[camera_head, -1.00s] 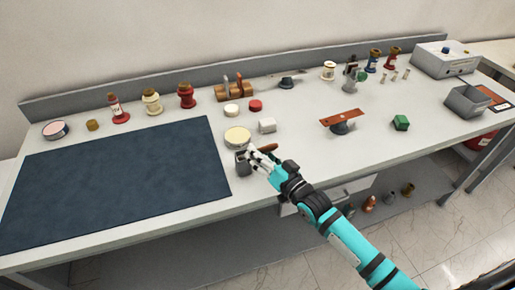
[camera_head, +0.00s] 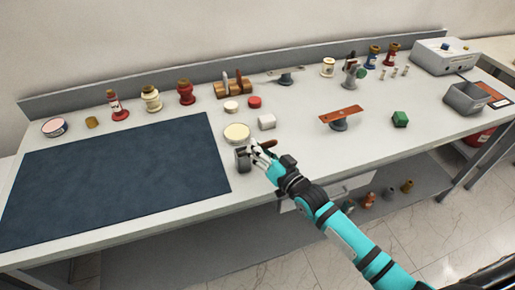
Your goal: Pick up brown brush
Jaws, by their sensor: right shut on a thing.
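The brown brush (camera_head: 269,143) shows as a short brown handle at the fingers of my right gripper (camera_head: 259,153). The gripper is shut on it, close to the front edge of the table. The fingers hide most of the brush, so its bristles cannot be made out. A small dark grey holder (camera_head: 242,160) stands just left of the fingers; I cannot tell if the brush touches it. My left gripper is not in view.
A round cream-topped container (camera_head: 236,132) and a white block (camera_head: 267,122) stand close behind the gripper. A dark blue mat (camera_head: 115,180) covers the left of the table. A brown plate on a stand (camera_head: 340,118) is to the right.

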